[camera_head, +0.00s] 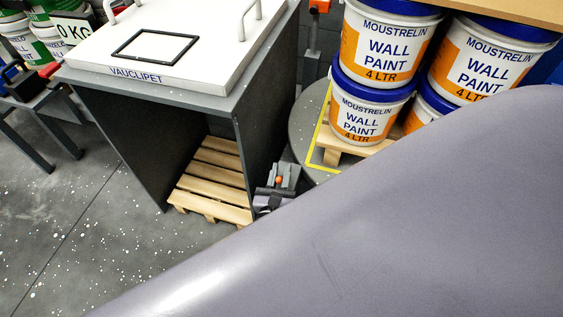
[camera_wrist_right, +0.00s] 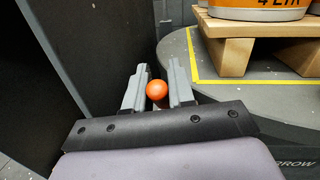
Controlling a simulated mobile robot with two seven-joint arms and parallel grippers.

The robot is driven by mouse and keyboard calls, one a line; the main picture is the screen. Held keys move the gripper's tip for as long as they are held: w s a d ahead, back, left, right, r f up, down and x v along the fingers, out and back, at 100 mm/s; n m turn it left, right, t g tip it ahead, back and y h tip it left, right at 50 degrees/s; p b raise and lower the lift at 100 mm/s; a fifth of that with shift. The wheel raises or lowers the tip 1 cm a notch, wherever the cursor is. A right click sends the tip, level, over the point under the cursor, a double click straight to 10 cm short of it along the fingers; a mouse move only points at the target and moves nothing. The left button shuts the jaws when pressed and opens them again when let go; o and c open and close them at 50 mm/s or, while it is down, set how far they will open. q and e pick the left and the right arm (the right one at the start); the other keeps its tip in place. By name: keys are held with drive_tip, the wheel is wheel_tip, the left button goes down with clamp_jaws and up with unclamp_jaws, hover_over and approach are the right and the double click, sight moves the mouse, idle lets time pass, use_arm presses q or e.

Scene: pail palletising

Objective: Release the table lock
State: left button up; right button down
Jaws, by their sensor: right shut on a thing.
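The table lock shows as an orange ball knob (camera_wrist_right: 157,90) in the right wrist view. It sits between the two grey fingers of my right gripper (camera_wrist_right: 158,88), which is shut on it. In the head view the right gripper (camera_head: 284,178) is low beside the round grey table (camera_head: 303,122), with the orange knob (camera_head: 278,181) just visible between its fingers. The round table also shows in the right wrist view (camera_wrist_right: 182,72). The lock's stem and base are hidden. My left gripper is not in view.
Wall paint pails (camera_head: 366,107) stand stacked on a wooden pallet (camera_head: 333,145) inside a yellow outline on the round table. A dark cabinet (camera_head: 262,100) with a white lid (camera_head: 200,35) stands close left of my right gripper. A pallet (camera_head: 215,178) lies under it. My arm covers the lower right.

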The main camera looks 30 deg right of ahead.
idle(0.4)
drive_tip(key=c, duration=1.1)
unclamp_jaws()
drive_tip(key=shift+o, duration=0.2)
drive_tip(key=v, duration=0.7)
drive_tip(key=shift+p, duration=0.3)
drive_tip(key=shift+s+a+f, duration=0.1)
drive_tip(key=shift+s+f, duration=0.05)
